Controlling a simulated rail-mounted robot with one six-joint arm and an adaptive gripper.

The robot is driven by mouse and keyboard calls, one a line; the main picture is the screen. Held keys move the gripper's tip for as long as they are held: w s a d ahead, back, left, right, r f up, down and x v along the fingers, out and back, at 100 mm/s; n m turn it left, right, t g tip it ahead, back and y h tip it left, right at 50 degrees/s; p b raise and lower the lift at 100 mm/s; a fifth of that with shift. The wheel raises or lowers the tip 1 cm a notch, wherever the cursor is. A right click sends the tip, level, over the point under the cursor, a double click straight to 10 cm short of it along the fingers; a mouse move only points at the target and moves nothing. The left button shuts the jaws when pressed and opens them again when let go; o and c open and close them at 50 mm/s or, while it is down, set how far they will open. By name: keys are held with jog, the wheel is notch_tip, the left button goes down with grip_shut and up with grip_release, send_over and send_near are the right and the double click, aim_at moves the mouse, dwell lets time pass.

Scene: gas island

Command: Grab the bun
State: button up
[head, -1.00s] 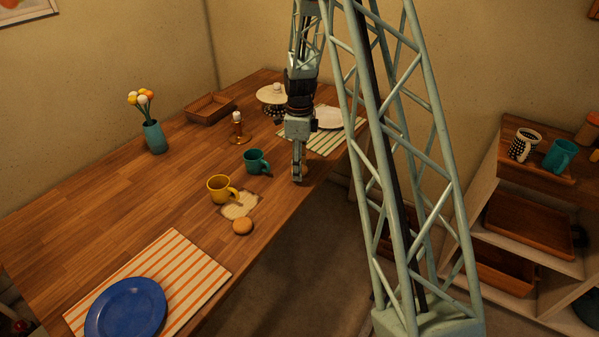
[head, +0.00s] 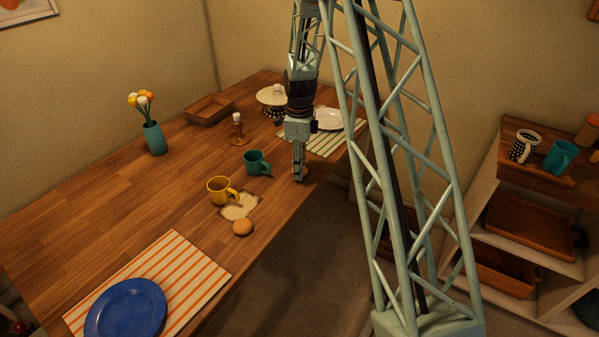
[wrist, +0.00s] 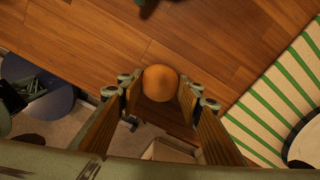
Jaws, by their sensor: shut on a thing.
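A round, brown bun (wrist: 160,83) sits between the two fingers of my gripper in the wrist view, with a finger against each side. My gripper (head: 298,176) points straight down at the table's right edge in the head view, its fingers closed around that bun, which they mostly hide there. Another round bun (head: 242,227) lies on the table near the front edge, to the left of my gripper and apart from it. I cannot tell whether the held bun touches the table.
A teal mug (head: 256,162) stands left of my gripper, with a yellow mug (head: 220,190) beyond it by a small mat (head: 240,208). A green-striped placemat (head: 326,143) with a white plate (head: 328,118) lies behind. The table's edge drops off close by.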

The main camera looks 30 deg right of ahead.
jog(key=shift+r, duration=0.1)
jog(key=shift+r+p, duration=0.6)
jog(key=shift+r, duration=1.05)
jog(key=s+a, duration=0.3)
jog(key=s, duration=0.1)
jog(key=s+a+r+p, duration=0.1)
jog(key=s+a, duration=0.2)
jog(key=s, duration=0.1)
jog(key=s+a+p, duration=0.1)
jog(key=s+a, duration=0.2)
jog(key=s, duration=0.1)
jog(key=shift+s+a+r, duration=0.25)
jog(key=shift+s+a, duration=0.1)
jog(key=shift+s, duration=0.05)
